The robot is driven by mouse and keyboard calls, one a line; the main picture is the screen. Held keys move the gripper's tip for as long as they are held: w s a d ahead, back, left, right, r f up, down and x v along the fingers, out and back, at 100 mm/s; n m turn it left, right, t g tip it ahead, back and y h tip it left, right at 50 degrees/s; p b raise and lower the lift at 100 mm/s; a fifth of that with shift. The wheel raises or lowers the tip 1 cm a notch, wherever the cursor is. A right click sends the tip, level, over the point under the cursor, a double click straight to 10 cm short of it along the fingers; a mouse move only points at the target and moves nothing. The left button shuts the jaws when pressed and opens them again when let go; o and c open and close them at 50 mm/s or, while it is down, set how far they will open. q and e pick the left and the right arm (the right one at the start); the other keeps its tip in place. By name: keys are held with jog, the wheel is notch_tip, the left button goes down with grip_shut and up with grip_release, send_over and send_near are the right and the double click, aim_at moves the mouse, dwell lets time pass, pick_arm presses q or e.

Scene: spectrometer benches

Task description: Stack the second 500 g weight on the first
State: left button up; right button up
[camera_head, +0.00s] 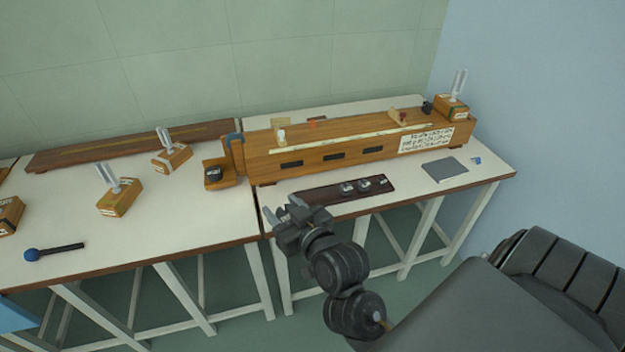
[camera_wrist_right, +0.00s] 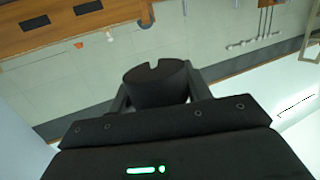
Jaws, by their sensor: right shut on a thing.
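My right gripper (camera_head: 282,210) is in front of the wooden apparatus, over the front edge of the benches. In the right wrist view it is shut on a black slotted weight (camera_wrist_right: 157,88), whose slot faces up in that picture. I cannot make out this held weight in the head view. My left gripper is not in view.
The long wooden apparatus (camera_head: 330,160) stands on the right bench. A dark tray (camera_head: 325,195) with several small weights lies before it. A grey notebook (camera_head: 445,169) lies to the right.

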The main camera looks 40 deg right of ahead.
jog(key=s+d+f+m+h, duration=0.1)
jog(key=d+f+m+h, duration=0.1)
jog(key=d+f, duration=0.3)
jog(key=s+d+f+m+h, duration=0.1)
jog(key=d+f, duration=0.5)
jog(key=d, duration=0.6)
jog(key=shift+s+d+f+m+g+h, duration=0.2)
jog(key=shift+s+m+g+h, duration=0.15)
jog(key=shift+s+h, duration=0.65)
jog(key=shift+w, duration=0.25)
